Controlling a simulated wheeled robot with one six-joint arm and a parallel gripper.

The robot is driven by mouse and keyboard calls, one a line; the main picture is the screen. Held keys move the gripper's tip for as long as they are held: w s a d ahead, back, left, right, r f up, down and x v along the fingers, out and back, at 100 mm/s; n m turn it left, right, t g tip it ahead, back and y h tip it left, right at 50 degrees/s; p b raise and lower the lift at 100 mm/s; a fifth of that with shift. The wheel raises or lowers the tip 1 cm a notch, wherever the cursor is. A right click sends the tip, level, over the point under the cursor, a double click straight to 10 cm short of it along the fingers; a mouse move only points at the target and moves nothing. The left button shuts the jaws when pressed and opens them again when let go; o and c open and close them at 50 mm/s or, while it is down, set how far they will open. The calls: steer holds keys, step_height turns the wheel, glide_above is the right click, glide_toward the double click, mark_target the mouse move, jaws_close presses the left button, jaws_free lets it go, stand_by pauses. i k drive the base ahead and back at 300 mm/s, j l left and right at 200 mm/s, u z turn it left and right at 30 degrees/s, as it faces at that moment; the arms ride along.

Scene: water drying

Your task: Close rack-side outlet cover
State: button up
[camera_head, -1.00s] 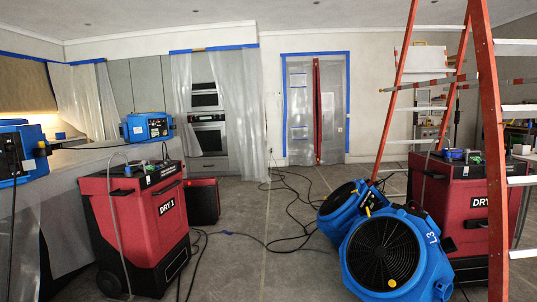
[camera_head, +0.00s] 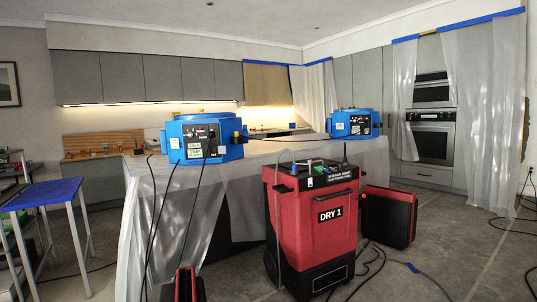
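No rack and no outlet cover can be made out in this view. My gripper is not in the picture. A blue box-shaped machine (camera_head: 207,140) with cords on its front face stands on the plastic-draped counter (camera_head: 272,151), left of the middle. A second blue machine (camera_head: 352,124) stands farther right on the same counter. A red dehumidifier marked DRY 1 (camera_head: 312,235) stands on the floor in front of the counter. Small outlet details on the walls and machines are too small to tell.
A blue-topped stool (camera_head: 42,193) stands at the left. A red case (camera_head: 388,216) sits right of the dehumidifier. Black cords (camera_head: 372,262) lie on the floor. Plastic sheets (camera_head: 507,115) hang by the wall oven. Floor (camera_head: 455,240) is fairly clear at the right.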

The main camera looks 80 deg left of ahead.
mark_target(222, 149)
steer(key=i+j+u, duration=0.25)
steer(key=i+u, duration=0.2)
steer(key=i+j+u, duration=0.1)
steer(key=i+u, duration=0.75)
steer(key=i+l+u, duration=0.2)
steer(key=u, duration=0.2)
steer(key=i+j+u, duration=0.35)
steer(key=i, duration=0.3)
steer(key=i+u, duration=0.35)
steer(key=i, duration=0.3)
steer(key=i+l+u, duration=0.1)
steer(key=i+u, duration=0.3)
steer(key=i, duration=0.3)
steer(key=i+j, duration=0.25)
steer(key=i, duration=0.25)
